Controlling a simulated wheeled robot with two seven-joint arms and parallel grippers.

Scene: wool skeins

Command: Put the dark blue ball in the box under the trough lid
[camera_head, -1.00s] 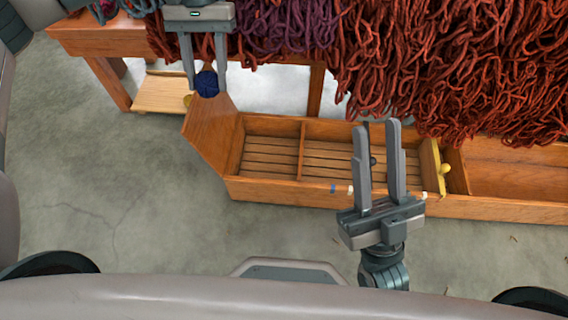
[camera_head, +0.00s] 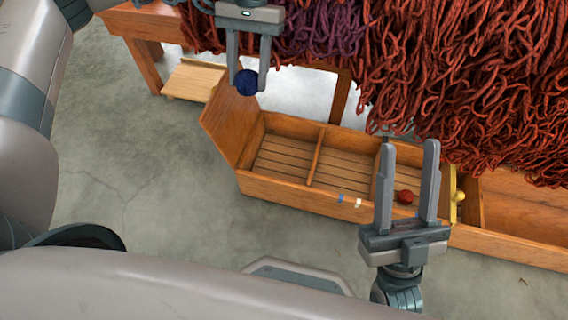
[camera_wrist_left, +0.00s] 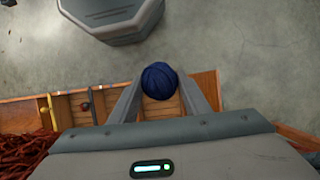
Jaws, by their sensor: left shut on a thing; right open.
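The dark blue ball (camera_head: 247,83) is held between the fingers of my left gripper (camera_head: 248,80), above the upper end of the raised trough lid (camera_head: 228,118). It also shows in the left wrist view (camera_wrist_left: 159,80), between the fingers, with wooden slats behind it. The lid stands tilted up at the left end of the wooden trough (camera_head: 285,192). The left box (camera_head: 284,155), beside the lid, shows a bare slatted floor. My right gripper (camera_head: 411,147) is open and empty over the trough's right part.
A yellow knob (camera_head: 459,197) is on a divider at the right. Red and purple wool (camera_head: 450,70) hangs behind the trough. A low wooden stand (camera_head: 193,81) is at the back left.

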